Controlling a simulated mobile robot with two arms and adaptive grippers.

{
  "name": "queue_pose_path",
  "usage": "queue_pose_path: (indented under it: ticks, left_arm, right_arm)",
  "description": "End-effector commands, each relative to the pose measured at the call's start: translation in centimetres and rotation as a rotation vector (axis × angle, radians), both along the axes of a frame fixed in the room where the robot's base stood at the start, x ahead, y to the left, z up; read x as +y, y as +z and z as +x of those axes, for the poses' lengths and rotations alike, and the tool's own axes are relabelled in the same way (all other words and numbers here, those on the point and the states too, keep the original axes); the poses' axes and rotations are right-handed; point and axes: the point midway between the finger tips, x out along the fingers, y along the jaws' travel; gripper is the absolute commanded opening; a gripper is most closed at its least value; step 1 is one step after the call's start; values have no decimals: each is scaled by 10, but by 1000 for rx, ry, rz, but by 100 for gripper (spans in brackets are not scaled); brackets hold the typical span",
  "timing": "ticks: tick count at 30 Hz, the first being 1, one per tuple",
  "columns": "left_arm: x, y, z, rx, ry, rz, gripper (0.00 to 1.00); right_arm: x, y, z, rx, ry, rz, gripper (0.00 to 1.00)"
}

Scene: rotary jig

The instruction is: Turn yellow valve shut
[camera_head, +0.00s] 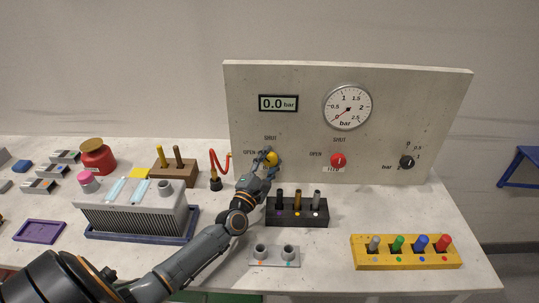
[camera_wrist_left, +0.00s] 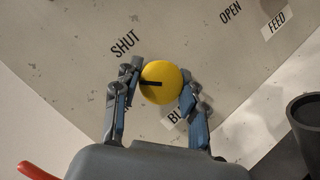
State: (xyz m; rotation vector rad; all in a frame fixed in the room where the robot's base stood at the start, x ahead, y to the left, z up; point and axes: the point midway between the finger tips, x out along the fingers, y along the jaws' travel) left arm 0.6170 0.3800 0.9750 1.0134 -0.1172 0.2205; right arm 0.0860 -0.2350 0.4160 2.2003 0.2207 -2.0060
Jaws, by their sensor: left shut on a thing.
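The yellow valve (camera_head: 271,158) is a round knob on the upright panel, left of the red FEED valve. It also shows in the left wrist view (camera_wrist_left: 168,78), with a black pointer line running left from its middle, roughly between SHUT above it and the OPEN side. My left gripper (camera_head: 268,163) is at the knob. In the wrist view its two fingers (camera_wrist_left: 161,84) are shut on the knob from opposite sides. The fingers partly hide the BLEED label (camera_wrist_left: 174,116) and the wrist hides the OPEN lettering there. My right gripper is not in view.
The panel (camera_head: 400,100) carries a gauge (camera_head: 347,107), a display reading 0.0 bar (camera_head: 278,103), the red valve (camera_head: 338,160) and a black knob (camera_head: 406,162). A dark block with pegs (camera_head: 297,212) stands close right of my left gripper. A yellow rack (camera_head: 405,253) stands front right.

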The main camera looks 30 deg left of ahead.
Motion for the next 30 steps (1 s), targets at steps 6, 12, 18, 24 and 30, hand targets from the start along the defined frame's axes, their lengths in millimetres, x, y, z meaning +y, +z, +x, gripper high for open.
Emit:
queue_pose_path:
  ticks: [6,12,18,24,30]
  left_arm:
    - [0,8,0,109,-1,168,10]
    - [0,9,0,206,-1,324,10]
    - [-1,7,0,290,-1,462,10]
    - [-1,5,0,351,-2,563,10]
    - [-1,3,0,387,-2,626,10]
  right_arm:
    - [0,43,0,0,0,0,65]
    - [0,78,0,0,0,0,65]
    - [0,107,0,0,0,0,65]
    - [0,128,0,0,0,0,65]
    - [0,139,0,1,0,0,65]
